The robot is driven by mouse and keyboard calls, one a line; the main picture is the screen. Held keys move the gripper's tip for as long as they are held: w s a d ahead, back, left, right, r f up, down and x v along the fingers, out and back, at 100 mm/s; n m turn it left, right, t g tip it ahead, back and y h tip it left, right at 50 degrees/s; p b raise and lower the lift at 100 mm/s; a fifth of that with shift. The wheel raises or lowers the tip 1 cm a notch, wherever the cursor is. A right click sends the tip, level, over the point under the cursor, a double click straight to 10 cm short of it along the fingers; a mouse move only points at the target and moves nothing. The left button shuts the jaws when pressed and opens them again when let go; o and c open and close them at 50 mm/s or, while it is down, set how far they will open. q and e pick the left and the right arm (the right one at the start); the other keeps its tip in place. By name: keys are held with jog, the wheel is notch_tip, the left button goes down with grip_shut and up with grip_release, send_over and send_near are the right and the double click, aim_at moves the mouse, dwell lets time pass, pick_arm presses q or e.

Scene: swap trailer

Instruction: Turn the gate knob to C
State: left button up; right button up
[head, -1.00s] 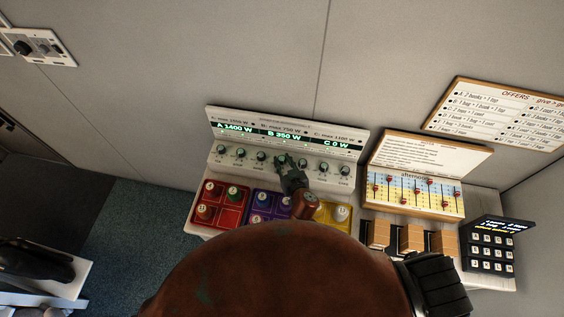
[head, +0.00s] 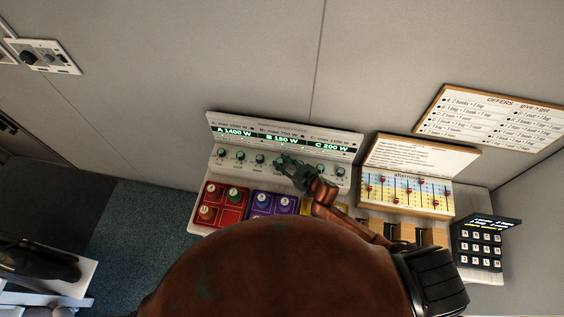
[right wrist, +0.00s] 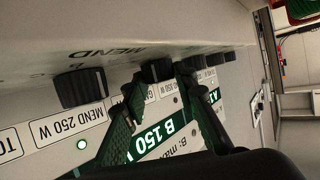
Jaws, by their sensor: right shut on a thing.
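The control panel (head: 232,172) is a pale sloped box against the wall with a row of dark knobs. Its green display (head: 278,138) reads A 1400 W, B 150 W, C 200 W. My right gripper (head: 286,161) is at the middle of the knob row and hides the knob there. In the right wrist view, the fingers (right wrist: 163,86) are shut around a black knob (right wrist: 156,70), with a partly hidden label starting "GA" below it. The knob's pointer is hidden. The MEND knob (right wrist: 82,88) is beside it. My left gripper is not in view.
Coloured trays of round pieces, red (head: 218,205) and purple (head: 272,203), stand in front of the panel. To the right are a slider board (head: 410,188), a keypad (head: 481,240) and wooden blocks. An offers board (head: 490,120) hangs on the wall.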

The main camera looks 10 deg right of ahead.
jog(key=o, duration=1.2)
jog(key=shift+c, duration=0.2)
jog(key=v, duration=1.2)
